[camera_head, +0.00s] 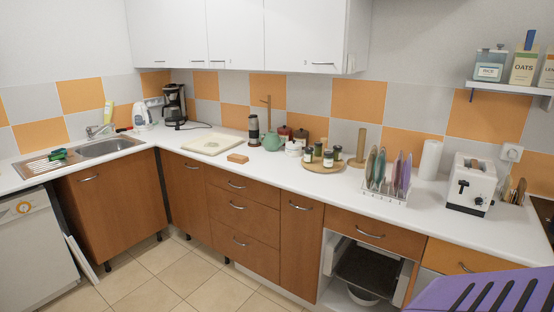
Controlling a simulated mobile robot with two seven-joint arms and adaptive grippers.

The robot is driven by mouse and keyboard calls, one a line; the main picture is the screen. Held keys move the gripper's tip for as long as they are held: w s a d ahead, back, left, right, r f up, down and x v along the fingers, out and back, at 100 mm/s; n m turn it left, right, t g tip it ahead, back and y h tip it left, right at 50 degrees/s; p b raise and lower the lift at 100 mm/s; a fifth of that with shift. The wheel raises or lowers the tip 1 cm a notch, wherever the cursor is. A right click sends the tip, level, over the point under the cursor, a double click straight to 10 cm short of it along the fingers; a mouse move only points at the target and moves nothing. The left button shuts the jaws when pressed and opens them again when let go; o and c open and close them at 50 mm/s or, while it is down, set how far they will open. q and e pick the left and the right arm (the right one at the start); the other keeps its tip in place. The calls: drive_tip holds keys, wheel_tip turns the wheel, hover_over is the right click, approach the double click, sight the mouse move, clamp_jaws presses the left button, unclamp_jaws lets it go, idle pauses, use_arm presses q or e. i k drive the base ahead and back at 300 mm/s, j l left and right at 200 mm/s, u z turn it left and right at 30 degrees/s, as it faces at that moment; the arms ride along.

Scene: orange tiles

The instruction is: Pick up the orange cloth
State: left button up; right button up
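A small orange-brown folded block (237,158) lies flat on the white counter, just in front of the teal teapot and right of the cream board. It is the only thing that looks like the orange cloth, but it is too small to be sure it is fabric. Nothing covers it. Neither of my grippers shows in the head view.
Around it are a cream board (211,144), a teal teapot (272,142), a dark grinder (253,129) and a round tray of jars (311,164). The counter (225,173) in front is clear. A purple slotted thing (437,294) fills the near right corner.

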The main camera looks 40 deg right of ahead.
sight(234, 158)
drive_tip(key=z, duration=1.1)
drive_tip(key=i+j+z, duration=0.15)
drive_tip(key=i, duration=0.3)
drive_tip(key=i+j+z, duration=0.15)
drive_tip(key=i+j, duration=0.15)
drive_tip(key=i, duration=0.15)
drive_tip(key=i+j+z, duration=0.15)
drive_tip(key=i+j, duration=0.15)
drive_tip(key=i, duration=0.15)
